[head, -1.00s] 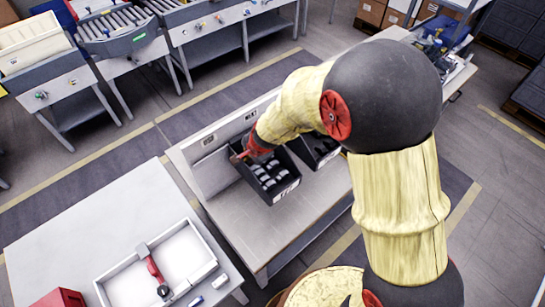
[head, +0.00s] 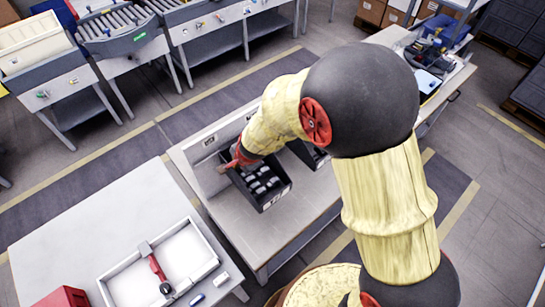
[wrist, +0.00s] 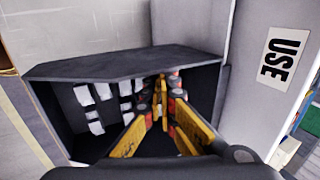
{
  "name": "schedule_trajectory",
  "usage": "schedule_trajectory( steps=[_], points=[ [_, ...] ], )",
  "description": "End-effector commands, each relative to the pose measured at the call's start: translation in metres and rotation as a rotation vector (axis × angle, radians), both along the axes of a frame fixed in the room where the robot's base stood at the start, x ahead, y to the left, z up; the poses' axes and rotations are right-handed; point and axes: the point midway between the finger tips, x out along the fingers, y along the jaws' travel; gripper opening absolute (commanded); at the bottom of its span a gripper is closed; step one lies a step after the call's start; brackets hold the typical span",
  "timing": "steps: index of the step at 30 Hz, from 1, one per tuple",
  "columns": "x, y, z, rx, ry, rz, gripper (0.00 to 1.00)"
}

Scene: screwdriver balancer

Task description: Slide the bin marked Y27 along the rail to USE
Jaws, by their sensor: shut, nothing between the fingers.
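A dark open bin (head: 272,199) with grey and white parts inside stands on the bench against the upright back panel. A pale label is on its front, but I cannot read it, so I cannot confirm Y27. In the wrist view the bin (wrist: 110,70) fills the middle. My gripper (wrist: 160,92) has its yellow fingers together, reaching over and into the bin, with nothing held between them. In the head view my gripper (head: 238,159) is at the bin's back left corner, partly hidden by the arm. The USE sign (wrist: 284,58) is on the panel at right.
A second dark bin (head: 310,154) stands to the right, partly hidden by my arm. The bench (head: 262,235) is clear in front of the bins. A table (head: 95,225) at left bears a white tray (head: 215,262) with a red-handled tool (head: 155,266).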

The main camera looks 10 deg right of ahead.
Motion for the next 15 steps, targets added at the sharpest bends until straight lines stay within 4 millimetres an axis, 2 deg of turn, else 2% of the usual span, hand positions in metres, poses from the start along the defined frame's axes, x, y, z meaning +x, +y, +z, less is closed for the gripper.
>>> schedule_trajectory(
  steps=[15],
  points=[
    [-0.015,0.020,0.000,-0.001,0.004,0.003,0.00]
  ],
)
